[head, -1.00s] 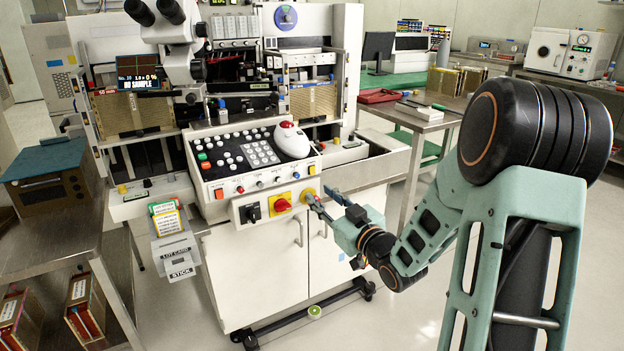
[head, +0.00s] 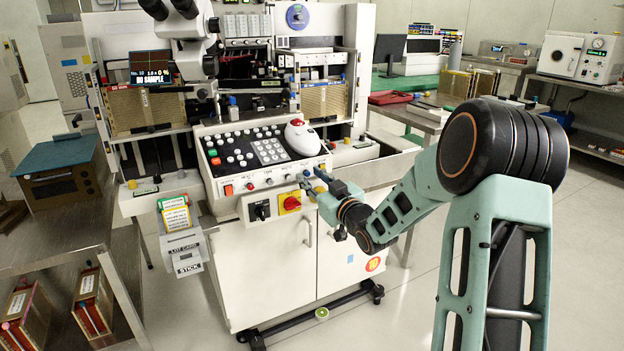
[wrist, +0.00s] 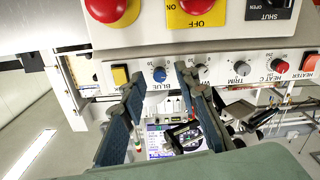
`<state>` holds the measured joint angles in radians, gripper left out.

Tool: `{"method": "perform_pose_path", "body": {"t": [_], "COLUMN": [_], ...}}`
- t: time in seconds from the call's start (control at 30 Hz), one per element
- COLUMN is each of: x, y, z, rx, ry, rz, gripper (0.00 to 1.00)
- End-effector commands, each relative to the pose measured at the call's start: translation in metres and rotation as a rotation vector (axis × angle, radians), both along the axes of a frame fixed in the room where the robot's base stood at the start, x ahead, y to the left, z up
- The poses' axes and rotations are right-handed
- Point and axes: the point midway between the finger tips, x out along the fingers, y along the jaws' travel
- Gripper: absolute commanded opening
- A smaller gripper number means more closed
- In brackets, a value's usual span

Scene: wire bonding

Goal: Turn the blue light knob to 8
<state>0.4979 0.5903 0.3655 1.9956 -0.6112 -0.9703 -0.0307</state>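The blue light knob (wrist: 159,74) is a small round blue knob on the machine's white control strip, above the printed word BLUE in the wrist view. Its dial reading is too small to tell. My gripper (wrist: 158,80) is open, its two dark blue fingers pointing at the strip, one on each side of the knob. The knob shows in the gap, with no visible contact; the remaining distance is hard to judge. In the head view my gripper (head: 315,184) is at the right end of the strip, close to the knobs.
A white knob (wrist: 202,72) sits close beside the right finger, with the TRIM knob (wrist: 242,68) and red HEAT knob (wrist: 281,66) further along. A red stop button (wrist: 112,8) and yellow-backed red switch (wrist: 196,6) are close by.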

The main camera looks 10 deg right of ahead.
Motion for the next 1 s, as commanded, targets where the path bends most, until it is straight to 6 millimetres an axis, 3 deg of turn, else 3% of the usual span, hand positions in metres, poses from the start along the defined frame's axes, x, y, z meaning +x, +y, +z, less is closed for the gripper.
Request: {"method": "perform_pose_path", "body": {"t": [0.03, 0.3, 0.67, 1.0], "x": [-0.0002, -0.0003, -0.0004, -0.0005], "y": [-0.0001, -0.0003, -0.0005, -0.0009], "z": [0.0001, 0.0001, 0.0005, 0.0019], "rx": [0.0, -0.001, 0.025, 0.215], "ry": [0.0, 0.0, 0.008, 0.07], "rz": [0.0, 0.0, 0.0, -0.001], "gripper": [0.28, 0.0, 0.0, 0.0]}}
